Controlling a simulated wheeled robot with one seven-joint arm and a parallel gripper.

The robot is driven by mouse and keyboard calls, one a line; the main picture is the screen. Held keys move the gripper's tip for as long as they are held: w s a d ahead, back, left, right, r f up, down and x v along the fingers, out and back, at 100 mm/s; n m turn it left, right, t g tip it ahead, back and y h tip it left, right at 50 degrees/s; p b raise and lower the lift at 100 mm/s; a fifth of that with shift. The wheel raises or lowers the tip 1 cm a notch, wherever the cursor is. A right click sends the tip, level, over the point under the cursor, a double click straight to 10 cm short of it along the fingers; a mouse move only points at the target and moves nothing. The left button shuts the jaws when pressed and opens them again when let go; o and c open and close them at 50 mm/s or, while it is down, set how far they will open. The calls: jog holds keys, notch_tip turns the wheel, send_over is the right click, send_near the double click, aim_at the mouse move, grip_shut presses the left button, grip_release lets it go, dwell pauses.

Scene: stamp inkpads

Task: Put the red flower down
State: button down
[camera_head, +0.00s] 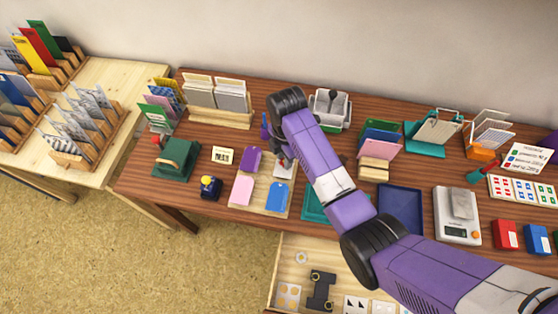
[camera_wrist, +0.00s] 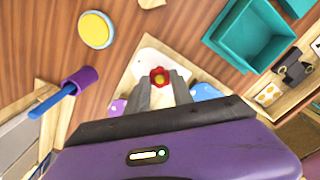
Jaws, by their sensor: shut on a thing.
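In the wrist view the red flower (camera_wrist: 160,76), with a yellow centre, sits between the tips of my gripper (camera_wrist: 163,84). The gripper is shut on it. Behind it a white card (camera_wrist: 149,57) lies on a light wooden board (camera_wrist: 126,82). I cannot tell whether the flower touches the card. In the head view my gripper (camera_head: 281,156) is over the far right part of this board, by the white card (camera_head: 284,170). The flower cannot be made out there.
On the board are purple (camera_head: 251,159), pink (camera_head: 242,190) and blue (camera_head: 276,195) cards. A teal tray (camera_wrist: 246,38) stands close on the right. A yellow disc (camera_wrist: 96,30) and a blue-handled purple tool (camera_wrist: 75,82) are nearby. An open drawer (camera_head: 335,255) juts out below the table.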

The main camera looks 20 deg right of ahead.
jog(key=shift+f, duration=0.55)
jog(key=shift+r, duration=0.1)
jog(key=c, duration=1.1)
grip_release()
notch_tip(320, 180, up, 12)
jog(key=p, duration=0.1)
